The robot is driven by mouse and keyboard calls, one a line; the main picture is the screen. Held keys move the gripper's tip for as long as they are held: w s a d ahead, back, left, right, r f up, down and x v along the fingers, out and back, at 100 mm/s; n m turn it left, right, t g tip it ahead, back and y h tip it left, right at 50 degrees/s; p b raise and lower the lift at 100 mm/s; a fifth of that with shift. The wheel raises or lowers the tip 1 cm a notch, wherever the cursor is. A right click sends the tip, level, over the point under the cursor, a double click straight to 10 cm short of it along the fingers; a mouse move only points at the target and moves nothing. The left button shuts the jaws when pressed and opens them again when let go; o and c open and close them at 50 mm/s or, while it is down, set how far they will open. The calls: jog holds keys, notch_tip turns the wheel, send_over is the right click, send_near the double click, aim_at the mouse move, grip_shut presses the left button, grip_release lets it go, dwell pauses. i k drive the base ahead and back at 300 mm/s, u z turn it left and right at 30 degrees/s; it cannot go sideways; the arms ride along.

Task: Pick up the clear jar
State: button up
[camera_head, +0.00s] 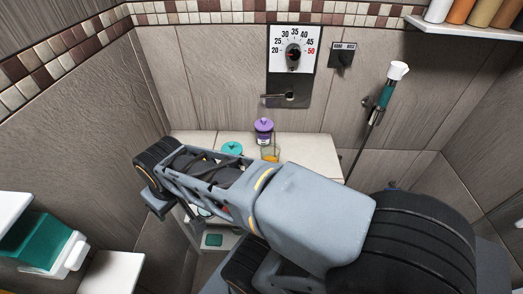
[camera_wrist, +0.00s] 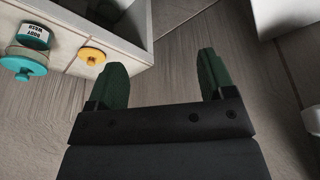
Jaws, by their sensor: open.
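A small clear container with orange contents (camera_head: 270,154) stands on the white bench in the head view, just right of a purple-lidded jar (camera_head: 264,131). It looks like the clear jar, but it is small and partly cut off by my arm. In the wrist view an orange-yellow round lid with a knob (camera_wrist: 92,56) shows at upper left; I cannot tell whether it belongs to that jar. My gripper (camera_wrist: 162,76) is open and empty, its two dark green fingers apart over grey tile. The lidded things lie up and left of its fingers.
A teal-lidded jar (camera_head: 232,149) stands on the bench (camera_head: 312,152), partly behind my arm. A body wash container (camera_wrist: 34,36) is at the wrist view's upper left. A dial panel (camera_head: 292,54), hand shower (camera_head: 388,88) and shelf of bottles (camera_head: 470,28) line the walls.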

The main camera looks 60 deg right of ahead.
aim_at(270, 151)
jog(key=z, duration=0.05)
jog(key=k, duration=0.4)
jog(key=z, duration=1.4)
